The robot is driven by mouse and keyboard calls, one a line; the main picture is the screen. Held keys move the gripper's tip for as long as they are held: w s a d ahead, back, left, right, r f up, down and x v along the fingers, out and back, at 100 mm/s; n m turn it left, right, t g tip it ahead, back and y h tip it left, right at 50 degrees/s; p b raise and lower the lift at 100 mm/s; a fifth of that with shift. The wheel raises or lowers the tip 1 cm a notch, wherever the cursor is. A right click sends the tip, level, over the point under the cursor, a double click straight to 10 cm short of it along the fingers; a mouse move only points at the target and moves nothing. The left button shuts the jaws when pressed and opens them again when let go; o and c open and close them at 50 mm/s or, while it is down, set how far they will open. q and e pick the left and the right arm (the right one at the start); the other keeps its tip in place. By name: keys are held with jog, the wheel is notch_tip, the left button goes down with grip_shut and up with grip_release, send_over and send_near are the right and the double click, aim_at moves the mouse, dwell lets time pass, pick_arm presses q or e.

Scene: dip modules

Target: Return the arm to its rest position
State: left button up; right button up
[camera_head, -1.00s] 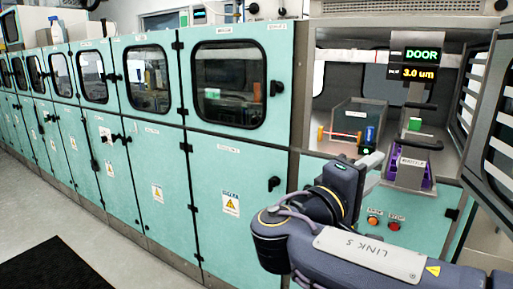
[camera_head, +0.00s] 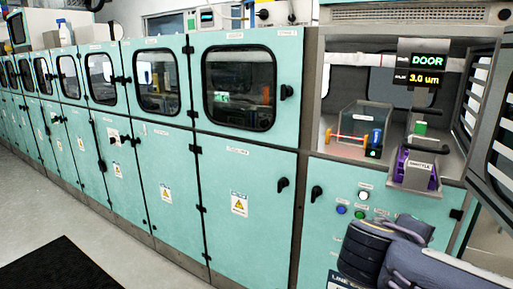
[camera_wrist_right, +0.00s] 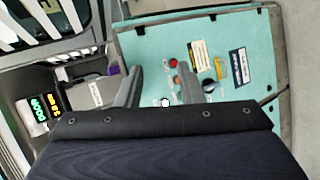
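My right arm is at the bottom right in the head view, in front of the lower teal panel (camera_head: 345,248). Its gripper cannot be made out in the head view. In the right wrist view the two fingers of my right gripper (camera_wrist_right: 160,85) stand apart with nothing between them. Beyond them is the teal panel (camera_wrist_right: 143,50) with its buttons, apart from the fingers as far as I can tell. My left arm and gripper are in neither view.
The open bay holds a clear box (camera_head: 361,121), a blue cylinder (camera_head: 375,136) and a grey shuttle (camera_head: 416,172) with purple sides. A DOOR display (camera_head: 424,68) hangs above. An open slatted door (camera_head: 497,135) is at right.

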jog(key=s+f+m+g+y+p, duration=0.3)
jog(key=s+f+y, duration=0.4)
jog(key=s+f, duration=0.35)
jog(key=s+a+m+t+y+p, duration=0.1)
jog(key=s+a+m+t+y, duration=0.1)
jog(key=s+a+m+y, duration=0.3)
jog(key=s+a+y, duration=0.1)
jog(key=a+y, duration=0.1)
jog(key=a, duration=0.2)
jog(key=shift+s+a+f+p, duration=0.15)
jog(key=shift+s+f+p, duration=0.15)
jog(key=shift+f+p, duration=0.1)
